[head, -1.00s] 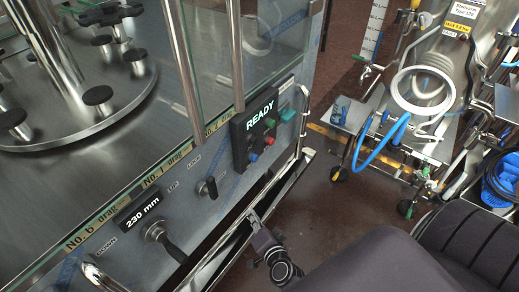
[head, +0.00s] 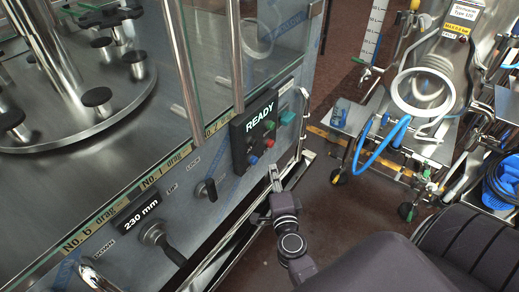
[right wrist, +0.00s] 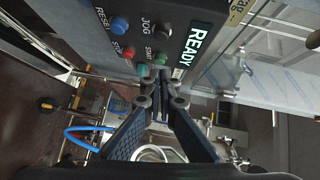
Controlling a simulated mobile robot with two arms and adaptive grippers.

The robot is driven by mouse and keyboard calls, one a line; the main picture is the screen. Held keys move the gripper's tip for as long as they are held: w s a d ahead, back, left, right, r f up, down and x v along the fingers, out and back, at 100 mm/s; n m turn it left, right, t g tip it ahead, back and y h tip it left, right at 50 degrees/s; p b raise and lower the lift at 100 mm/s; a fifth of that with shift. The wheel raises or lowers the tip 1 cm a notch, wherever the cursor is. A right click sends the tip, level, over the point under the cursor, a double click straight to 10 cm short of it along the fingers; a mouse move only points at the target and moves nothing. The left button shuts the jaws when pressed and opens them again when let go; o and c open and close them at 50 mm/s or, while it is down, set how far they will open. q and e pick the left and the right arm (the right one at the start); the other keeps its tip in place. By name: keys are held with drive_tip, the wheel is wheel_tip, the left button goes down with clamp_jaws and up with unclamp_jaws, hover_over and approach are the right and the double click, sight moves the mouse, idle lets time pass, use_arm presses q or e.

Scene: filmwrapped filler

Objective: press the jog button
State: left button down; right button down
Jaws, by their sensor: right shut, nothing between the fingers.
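The jog button (right wrist: 163,31) is a small black knob beside the JOG label in the right wrist view, on a dark control panel (right wrist: 95,45). The panel also shows in the head view (head: 239,150), on the front of the steel machine. A blue reset button (right wrist: 119,24), a red stop button (right wrist: 129,52) and a green start button (right wrist: 160,59) share it. My right gripper (head: 274,168) is shut and empty, in front of and below the panel, apart from the jog button. Its fingertips (right wrist: 158,82) point toward the panel's start-button side. My left gripper is out of view.
A READY display (head: 260,116) is lit above the buttons. A teal box (head: 287,117) sticks out beside the panel. A selector knob (head: 207,188) and a lever (head: 155,233) are to its left. A steel cart (head: 400,145) with blue hose stands at right.

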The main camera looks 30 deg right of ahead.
sight(254, 144)
drive_tip(key=w+a+b+x, duration=0.1)
drive_tip(key=a+x, duration=0.1)
drive_tip(key=x, duration=0.9)
drive_tip(key=shift+w+a+f+b, duration=0.15)
drive_tip(key=shift+w+f+b, duration=0.1)
drive_tip(key=shift+w+b, duration=0.15)
drive_tip(key=shift+w+a, duration=0.4)
drive_tip(key=shift+w, duration=0.45)
drive_tip(key=shift+r, duration=0.1)
